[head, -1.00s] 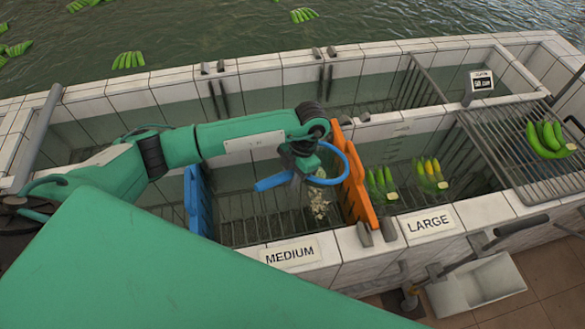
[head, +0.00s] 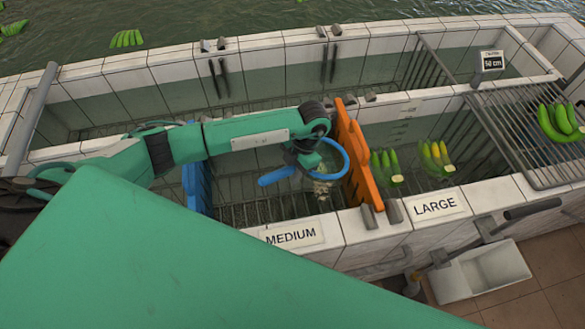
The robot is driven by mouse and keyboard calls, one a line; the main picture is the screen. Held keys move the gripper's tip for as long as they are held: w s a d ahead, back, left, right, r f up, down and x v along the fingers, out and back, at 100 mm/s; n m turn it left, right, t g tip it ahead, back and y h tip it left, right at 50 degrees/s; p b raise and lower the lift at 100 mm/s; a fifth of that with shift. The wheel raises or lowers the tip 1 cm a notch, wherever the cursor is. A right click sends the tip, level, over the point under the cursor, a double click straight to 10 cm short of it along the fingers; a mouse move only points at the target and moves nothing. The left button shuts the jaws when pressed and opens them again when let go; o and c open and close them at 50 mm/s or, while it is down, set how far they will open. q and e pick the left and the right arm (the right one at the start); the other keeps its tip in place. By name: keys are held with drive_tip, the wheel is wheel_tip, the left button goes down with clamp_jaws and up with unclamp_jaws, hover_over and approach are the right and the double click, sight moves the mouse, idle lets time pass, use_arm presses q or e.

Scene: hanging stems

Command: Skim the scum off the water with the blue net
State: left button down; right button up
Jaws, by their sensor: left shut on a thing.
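The blue net (head: 346,163) has a round hoop and a thick blue handle, seen at the middle of the head view. My left gripper (head: 303,160) is shut on it near the handle. The hoop hangs over the MEDIUM compartment, close to the orange divider (head: 356,158). Pale, clumpy scum (head: 322,188) shows just below the hoop; I cannot tell whether it lies in the mesh or on the water. My right gripper is not in view.
A blue divider (head: 196,180) bounds the MEDIUM compartment on the left. Green bananas (head: 384,166) sit in the LARGE compartment, and a bunch (head: 558,121) lies on the rack (head: 520,140). Tiled walls carry the MEDIUM (head: 291,236) and LARGE (head: 436,205) signs.

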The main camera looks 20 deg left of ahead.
use_arm(q)
wheel_tip(320, 180, down, 20)
drive_tip(key=b, duration=1.3)
wheel_tip(320, 180, up, 26)
drive_tip(key=p, duration=1.7)
drive_tip(key=shift+f, duration=0.1)
drive_tip(key=shift+r, duration=1.3)
